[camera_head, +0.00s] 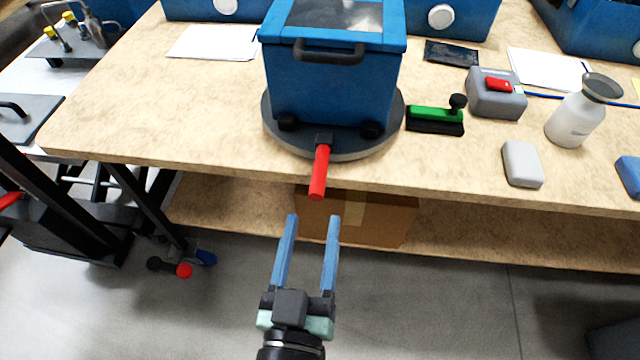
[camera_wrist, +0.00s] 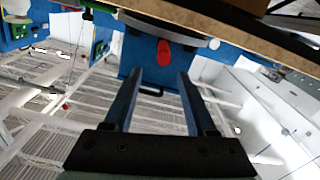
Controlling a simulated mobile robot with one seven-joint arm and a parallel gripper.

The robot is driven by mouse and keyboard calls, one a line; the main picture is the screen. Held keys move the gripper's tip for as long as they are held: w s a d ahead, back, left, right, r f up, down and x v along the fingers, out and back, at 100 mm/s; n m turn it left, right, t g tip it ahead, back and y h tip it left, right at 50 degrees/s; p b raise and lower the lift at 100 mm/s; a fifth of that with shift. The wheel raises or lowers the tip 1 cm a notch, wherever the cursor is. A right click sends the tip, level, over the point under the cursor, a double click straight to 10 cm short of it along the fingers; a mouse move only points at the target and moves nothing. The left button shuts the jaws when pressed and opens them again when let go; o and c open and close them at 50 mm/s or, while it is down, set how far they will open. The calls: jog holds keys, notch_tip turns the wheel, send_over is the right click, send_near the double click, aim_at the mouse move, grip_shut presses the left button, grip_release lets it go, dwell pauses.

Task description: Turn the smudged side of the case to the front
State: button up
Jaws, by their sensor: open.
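A blue case (camera_head: 333,85) with a dark handle on its near face and a dark window on top stands on a round grey turntable (camera_head: 272,118). No smudge can be made out on the faces I see. A red lever handle (camera_head: 320,172) sticks out from the turntable's near side, past the table edge. It also shows in the wrist view as a red end (camera_wrist: 164,52). My gripper (camera_head: 313,217) is open and empty, in front of the table edge. Its fingers point toward the red handle, apart from it. In the wrist view my gripper (camera_wrist: 155,85) has the handle beyond its fingertips.
On the table (camera_head: 210,110), right of the turntable, are a green brush (camera_head: 435,115), a grey box with a red button (camera_head: 496,93), a white bottle (camera_head: 575,118) and a grey block (camera_head: 522,164). A cardboard box (camera_head: 370,222) sits on the lower shelf.

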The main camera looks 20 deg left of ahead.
aim_at(321, 165)
jog(key=x, duration=0.8)
jog(key=f+x, duration=0.1)
jog(key=x, duration=0.3)
jog(key=shift+w+a+p, duration=0.2)
jog(key=shift+p, duration=0.1)
jog(key=shift+c, duration=0.4)
grip_shut()
dwell(0.9)
